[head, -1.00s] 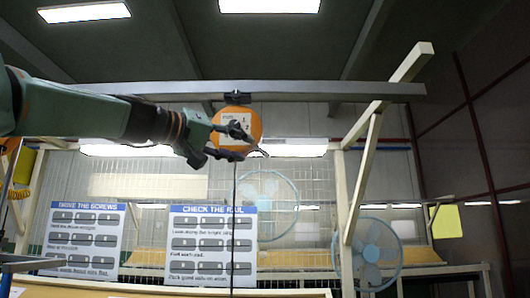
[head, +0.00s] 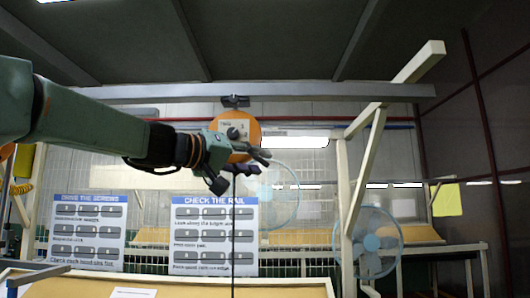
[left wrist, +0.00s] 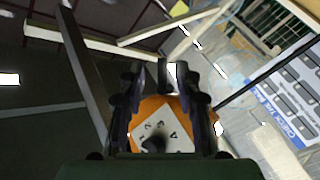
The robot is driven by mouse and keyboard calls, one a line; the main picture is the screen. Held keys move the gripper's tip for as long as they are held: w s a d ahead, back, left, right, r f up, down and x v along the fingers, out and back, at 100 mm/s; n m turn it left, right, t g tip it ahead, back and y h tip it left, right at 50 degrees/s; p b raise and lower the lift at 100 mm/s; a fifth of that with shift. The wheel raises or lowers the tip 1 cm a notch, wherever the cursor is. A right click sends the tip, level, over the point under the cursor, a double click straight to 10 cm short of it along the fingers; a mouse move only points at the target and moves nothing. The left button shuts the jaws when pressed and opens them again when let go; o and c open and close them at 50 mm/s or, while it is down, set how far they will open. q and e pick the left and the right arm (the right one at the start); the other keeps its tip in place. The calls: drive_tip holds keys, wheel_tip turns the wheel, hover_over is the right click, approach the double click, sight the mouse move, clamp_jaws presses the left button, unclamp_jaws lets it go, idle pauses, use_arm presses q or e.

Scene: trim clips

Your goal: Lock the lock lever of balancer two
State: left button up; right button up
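An orange round balancer (head: 250,127) hangs from the overhead rail in the head view. It has a white face plate with small markings and a dark knob or lever (head: 233,133). Its orange body also shows in the left wrist view (left wrist: 182,107), below and between the fingers, with a blurred dark part on its plate. My left gripper (head: 262,157) is just below and in front of the balancer, pointing right. In the left wrist view its fingers (left wrist: 162,78) stand apart with nothing visibly held. Whether it touches the balancer I cannot tell. My right gripper is not in view.
A grey rail (head: 330,93) spans overhead, with a pale wooden post and brace (head: 366,170) at right. A thin dark cable (head: 233,245) hangs below the balancer. Two posters (head: 214,236), a mesh and blue fans (head: 372,240) stand behind.

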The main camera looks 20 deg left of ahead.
sight(262, 162)
use_arm(q)
drive_tip(key=shift+w+r+p, duration=0.1)
drive_tip(key=shift+w+p, duration=0.3)
drive_tip(key=shift+p, duration=0.2)
drive_tip(key=shift+w+d+p, duration=0.3)
drive_tip(key=shift+w, duration=0.3)
drive_tip(key=shift+w+d, duration=0.3)
drive_tip(key=shift+d, duration=0.05)
drive_tip(key=shift+w+d, duration=0.2)
drive_tip(key=shift+s+a, duration=0.2)
drive_tip(key=shift+a, duration=0.1)
drive_tip(key=c, duration=0.5)
drive_tip(key=shift+d, duration=0.1)
clamp_jaws()
drive_tip(key=shift+d, duration=0.15)
